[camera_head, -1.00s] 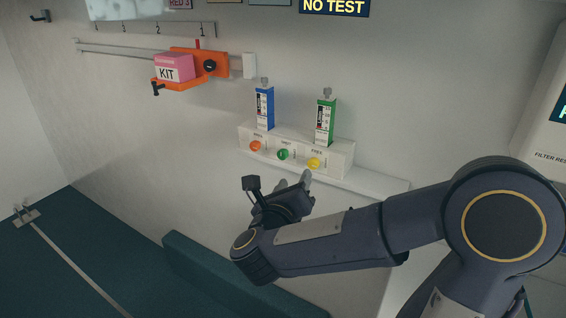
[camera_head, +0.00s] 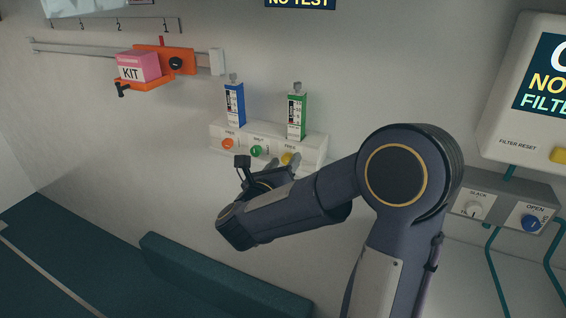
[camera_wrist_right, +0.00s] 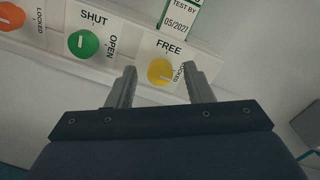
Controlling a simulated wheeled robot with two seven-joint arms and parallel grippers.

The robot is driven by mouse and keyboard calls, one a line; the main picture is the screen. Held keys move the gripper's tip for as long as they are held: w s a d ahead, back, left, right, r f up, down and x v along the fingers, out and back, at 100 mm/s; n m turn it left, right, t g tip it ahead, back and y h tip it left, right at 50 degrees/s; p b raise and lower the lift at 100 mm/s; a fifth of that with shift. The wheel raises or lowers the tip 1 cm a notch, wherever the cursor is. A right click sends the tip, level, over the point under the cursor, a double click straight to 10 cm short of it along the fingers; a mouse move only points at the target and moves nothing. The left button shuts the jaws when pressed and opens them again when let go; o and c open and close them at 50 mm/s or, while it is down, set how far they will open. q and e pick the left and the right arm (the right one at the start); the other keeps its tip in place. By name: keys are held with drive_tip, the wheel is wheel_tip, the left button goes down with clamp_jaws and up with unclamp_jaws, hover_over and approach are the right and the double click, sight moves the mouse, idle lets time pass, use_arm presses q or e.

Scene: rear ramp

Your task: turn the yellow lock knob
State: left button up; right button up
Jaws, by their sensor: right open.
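The yellow lock knob (camera_wrist_right: 161,71) sits on a white panel on the wall, with FREE printed above it and a partly covered LOCKED label at its right. Its white mark points roughly sideways, toward the right. In the head view the yellow knob (camera_head: 287,158) is partly hidden by my right gripper (camera_head: 271,170). In the right wrist view my right gripper (camera_wrist_right: 160,88) is open and empty, its two fingers on either side of the knob's lower part. I cannot tell whether they touch it. My left gripper is not in view.
A green knob (camera_wrist_right: 84,43) and an orange knob (camera_wrist_right: 11,16) sit left of the yellow one. Blue (camera_head: 235,104) and green (camera_head: 297,116) upright boxes stand on the panel. An orange carrier (camera_head: 178,61) holds a pink KIT box. A control box (camera_head: 500,203) is at right.

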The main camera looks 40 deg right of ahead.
drive_tip(key=shift+c, duration=0.5)
drive_tip(key=c, duration=0.9)
